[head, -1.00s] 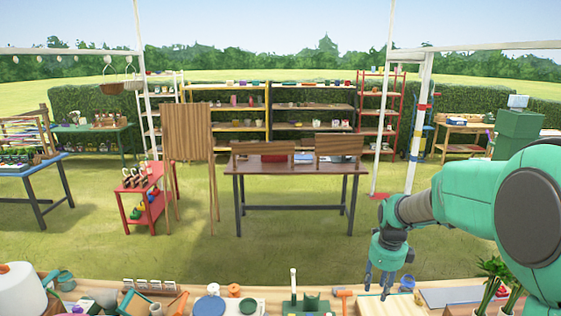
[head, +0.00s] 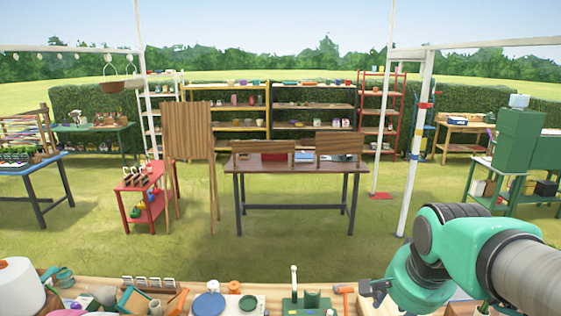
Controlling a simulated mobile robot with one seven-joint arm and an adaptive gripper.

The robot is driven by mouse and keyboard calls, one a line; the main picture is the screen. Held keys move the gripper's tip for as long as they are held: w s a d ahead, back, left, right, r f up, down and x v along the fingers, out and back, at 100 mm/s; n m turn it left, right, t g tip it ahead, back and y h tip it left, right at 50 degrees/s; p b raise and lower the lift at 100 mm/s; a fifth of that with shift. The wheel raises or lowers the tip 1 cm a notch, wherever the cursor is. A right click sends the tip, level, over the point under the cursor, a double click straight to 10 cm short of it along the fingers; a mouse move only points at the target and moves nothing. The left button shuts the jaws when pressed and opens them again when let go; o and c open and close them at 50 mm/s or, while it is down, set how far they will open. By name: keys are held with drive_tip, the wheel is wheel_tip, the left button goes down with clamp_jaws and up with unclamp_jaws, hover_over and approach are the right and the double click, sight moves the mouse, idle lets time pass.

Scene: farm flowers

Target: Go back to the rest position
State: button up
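My arm reaches in from the right edge of the head view and is folded low over the near bench. My gripper (head: 375,291) shows as a small dark grey shape at the left of the green wrist. It is just right of an orange-headed hammer (head: 344,290) and close above the bench. Its fingers are small and seen at an angle, so I cannot tell whether they are open or shut. I see nothing held in it.
The near bench (head: 262,286) holds a white spool (head: 20,287), a blue disc (head: 209,306), a green holder (head: 308,301) and other small items along the bottom edge. A dark table (head: 262,163) stands beyond on open grass.

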drive_tip(key=s+a+n+t, duration=0.1)
drive_tip(key=s+a+n, duration=0.1)
drive_tip(key=s+n, duration=0.6)
drive_tip(key=s+b, duration=0.1)
drive_tip(key=s, duration=0.2)
drive_tip(key=shift+f, duration=0.35)
idle(1.1)
